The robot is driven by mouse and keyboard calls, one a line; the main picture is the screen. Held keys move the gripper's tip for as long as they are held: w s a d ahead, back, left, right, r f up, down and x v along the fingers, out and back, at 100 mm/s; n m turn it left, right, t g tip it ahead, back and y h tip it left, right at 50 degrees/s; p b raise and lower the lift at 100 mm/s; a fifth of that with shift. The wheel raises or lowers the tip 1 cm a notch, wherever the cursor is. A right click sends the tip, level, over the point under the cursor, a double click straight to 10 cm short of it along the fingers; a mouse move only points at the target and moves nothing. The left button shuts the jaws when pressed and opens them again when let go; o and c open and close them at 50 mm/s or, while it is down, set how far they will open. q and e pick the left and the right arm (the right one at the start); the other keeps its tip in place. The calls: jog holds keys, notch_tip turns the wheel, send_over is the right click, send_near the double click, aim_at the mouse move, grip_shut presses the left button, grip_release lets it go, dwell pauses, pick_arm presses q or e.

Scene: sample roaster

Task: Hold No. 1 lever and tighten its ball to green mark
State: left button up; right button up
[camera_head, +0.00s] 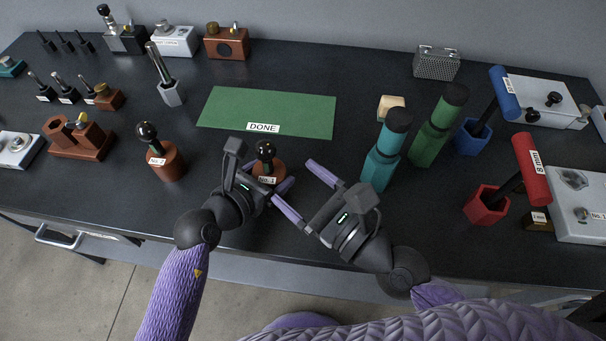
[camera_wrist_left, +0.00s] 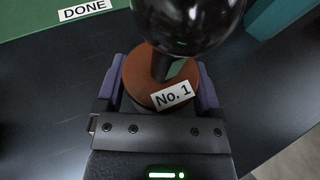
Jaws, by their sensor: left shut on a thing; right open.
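The No. 1 lever has a round brown base (camera_wrist_left: 140,85) with a white "No. 1" label and a glossy black ball (camera_wrist_left: 190,22) on a short stem. In the head view its ball (camera_head: 264,150) stands upright near the front middle of the table. My left gripper (camera_head: 262,190) is shut on the brown base, one finger on each side, below the ball. My right gripper (camera_head: 296,192) is open and empty, just right of the lever and apart from the ball.
The No. 2 lever (camera_head: 164,160) stands to the left. A green "DONE" mat (camera_head: 300,112) lies behind, empty. Red (camera_head: 487,205) and blue (camera_head: 471,140) holders with handled tools are farther right.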

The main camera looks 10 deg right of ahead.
jog(key=a+r+n+g+y, duration=0.5)
jog(key=a+r+y, duration=0.1)
jog(key=a, duration=0.2)
jog(key=n+g+h, duration=0.9)
jog(key=n+h, duration=0.6)
jog(key=n, duration=0.5)
send_near(266, 142)
jog(key=f, duration=0.3)
jog(key=a+f, duration=0.1)
jog(key=f, duration=0.5)
jog(key=shift+w+a+f, duration=0.2)
jog(key=shift+w+a, duration=0.05)
jog(key=shift+a, duration=0.05)
jog(key=shift+a+f, duration=0.15)
jog(key=shift+f, duration=0.35)
grip_shut()
